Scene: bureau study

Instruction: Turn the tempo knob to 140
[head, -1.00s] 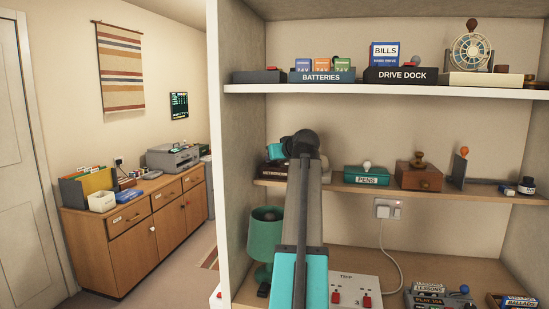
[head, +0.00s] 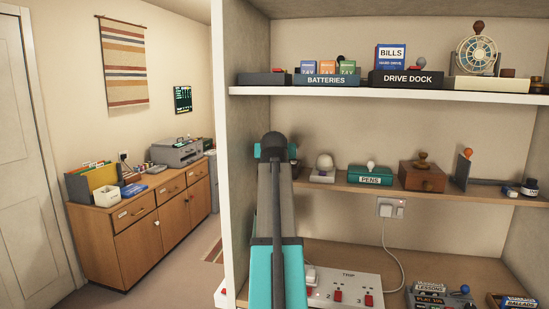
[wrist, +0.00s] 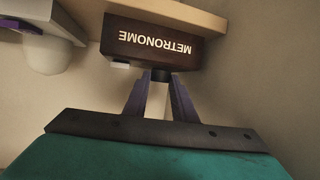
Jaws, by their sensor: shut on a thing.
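The metronome (wrist: 152,44) is a dark brown box with white lettering, upside down in the wrist view, against a wooden shelf edge. Its dark round tempo knob (wrist: 160,75) sticks out from the face below the lettering. My gripper (wrist: 161,82) has its two purple fingers closed on this knob, one on each side. No dial numbers are readable, so the knob's setting cannot be told. In the head view my own arm covers the gripper, the knob and most or all of the metronome.
A white domed object (head: 323,168) stands just right of my arm on the middle shelf, followed by the green PENS box (head: 370,176) and a wooden box (head: 422,177). The upper shelf (head: 420,96) runs overhead. The cabinet's side wall (head: 248,140) is close on the left.

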